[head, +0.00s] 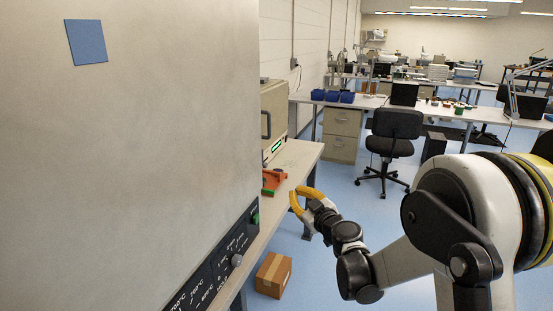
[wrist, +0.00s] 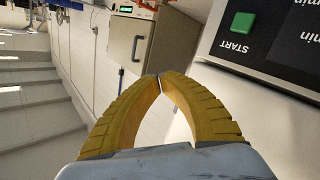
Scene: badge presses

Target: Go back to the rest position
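My gripper (head: 295,199) has two curved yellow fingers. In the head view it hangs at the edge of the pale bench, at the end of my outstretched arm. In the wrist view the fingertips (wrist: 158,78) meet with nothing seen between them. The wrist view is turned, with the room appearing upside down. The large grey press (head: 150,110) stands close by on the left, and its black control panel (head: 225,257) is near my gripper. The green START button (wrist: 243,22) shows at the upper right of the wrist view, apart from the fingers.
A smaller beige machine (head: 273,118) and an orange-red object (head: 273,180) stand on the bench (head: 302,153) beyond the press. A cardboard box (head: 273,274) lies on the floor below. An office chair (head: 391,145) is farther back. The blue floor right of the bench is largely clear.

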